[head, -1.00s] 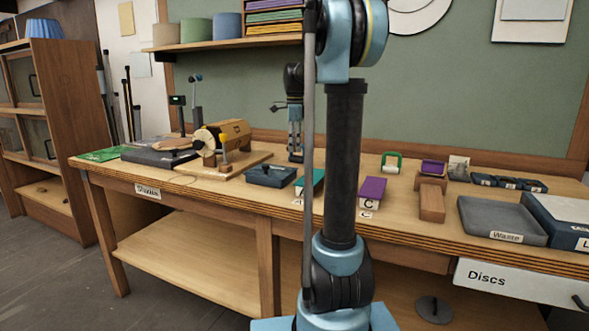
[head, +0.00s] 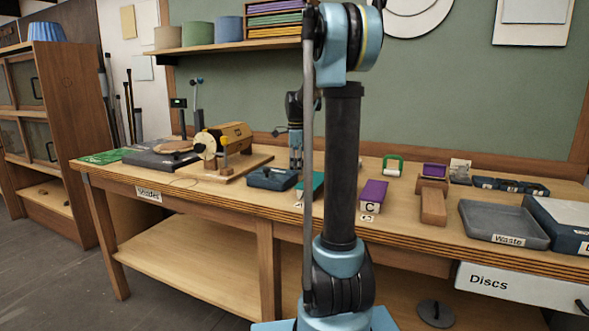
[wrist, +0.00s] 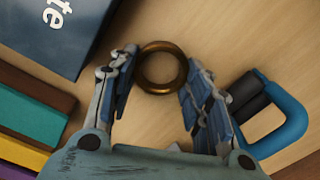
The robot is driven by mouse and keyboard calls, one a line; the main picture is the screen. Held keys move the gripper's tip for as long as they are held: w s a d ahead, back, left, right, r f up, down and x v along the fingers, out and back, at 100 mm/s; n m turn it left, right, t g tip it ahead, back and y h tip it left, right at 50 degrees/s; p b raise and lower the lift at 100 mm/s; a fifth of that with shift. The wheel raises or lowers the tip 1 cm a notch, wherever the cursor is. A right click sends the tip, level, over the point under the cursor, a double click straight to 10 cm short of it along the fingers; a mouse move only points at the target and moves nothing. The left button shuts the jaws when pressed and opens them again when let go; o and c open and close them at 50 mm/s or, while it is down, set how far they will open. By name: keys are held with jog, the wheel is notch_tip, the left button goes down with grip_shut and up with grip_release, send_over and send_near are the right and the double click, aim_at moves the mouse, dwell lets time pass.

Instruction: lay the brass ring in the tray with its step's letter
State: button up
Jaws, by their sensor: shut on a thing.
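The brass ring (wrist: 163,90) shows in the wrist view between the two fingertips of my gripper (wrist: 160,64), which is shut on it. The ring is empty inside, with bare wood seen through it; its height above the wood is unclear. In the head view my gripper (head: 297,158) is low over the bench, partly behind my arm, and the ring cannot be made out. A purple-topped tray (head: 373,193) carries the letter C. A teal tray (head: 318,184), marked A, is mostly hidden by my arm.
A dark blue box (wrist: 62,32) ending in "te" and a blue handled thing (wrist: 285,120) flank my gripper. A dark tray (head: 271,179), a winding machine (head: 225,140) on a board and a grey Waste tray (head: 470,222) stand on the bench.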

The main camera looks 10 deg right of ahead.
jog(key=shift+f, duration=0.1)
jog(key=o, duration=1.1)
jog(key=shift+c, duration=0.2)
jog(key=shift+o, duration=0.2)
